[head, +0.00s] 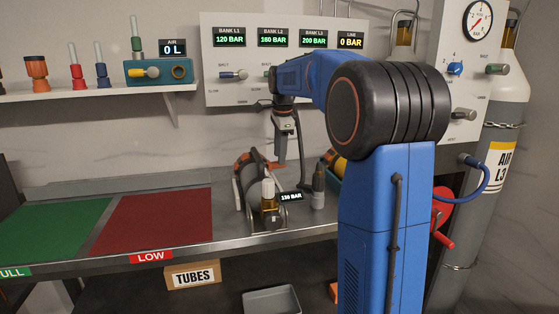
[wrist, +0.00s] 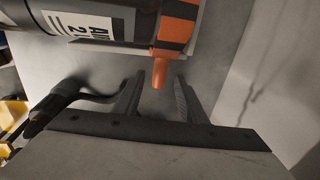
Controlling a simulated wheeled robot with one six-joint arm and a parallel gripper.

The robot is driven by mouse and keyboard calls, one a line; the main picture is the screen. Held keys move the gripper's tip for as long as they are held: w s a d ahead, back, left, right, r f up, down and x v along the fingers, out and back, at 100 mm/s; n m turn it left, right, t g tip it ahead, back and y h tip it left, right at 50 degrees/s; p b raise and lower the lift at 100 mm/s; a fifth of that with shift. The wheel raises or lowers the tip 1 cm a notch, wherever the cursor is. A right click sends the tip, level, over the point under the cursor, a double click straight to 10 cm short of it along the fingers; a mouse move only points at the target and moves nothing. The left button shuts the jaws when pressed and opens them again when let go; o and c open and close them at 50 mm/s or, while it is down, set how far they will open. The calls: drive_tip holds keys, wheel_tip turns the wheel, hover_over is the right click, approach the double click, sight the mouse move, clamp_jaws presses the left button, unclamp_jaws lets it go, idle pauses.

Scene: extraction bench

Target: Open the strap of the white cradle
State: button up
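The white cradle (head: 239,197) stands on the steel bench and holds a dark grey cylinder (head: 255,172) lying in it. An orange-and-black strap (head: 243,166) goes over the cylinder; in the wrist view its orange end (wrist: 160,72) sticks out beside the cylinder (wrist: 95,22). My gripper (head: 284,152) points down above the bench, near the cylinder's far right side. In the wrist view my gripper (wrist: 157,94) is open, with the orange end lying between the fingertips and a visible gap on both sides. Whether the strap is latched cannot be told.
A small display reading 130 BAR (head: 291,197) and a dark grey fitting (head: 318,187) are right of the cradle. A black hose (head: 301,150) hangs beside my gripper. A red mat (head: 150,221) and green mat (head: 55,228) lie free at left. A gauge panel (head: 232,88) stands behind.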

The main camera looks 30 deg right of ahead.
drive_tip(key=shift+w+d+f, duration=0.1)
drive_tip(key=shift+w+f, duration=0.05)
drive_tip(key=shift+f, duration=0.55)
drive_tip(key=shift+w+f, duration=0.1)
drive_tip(key=shift+f, duration=0.55)
clamp_jaws()
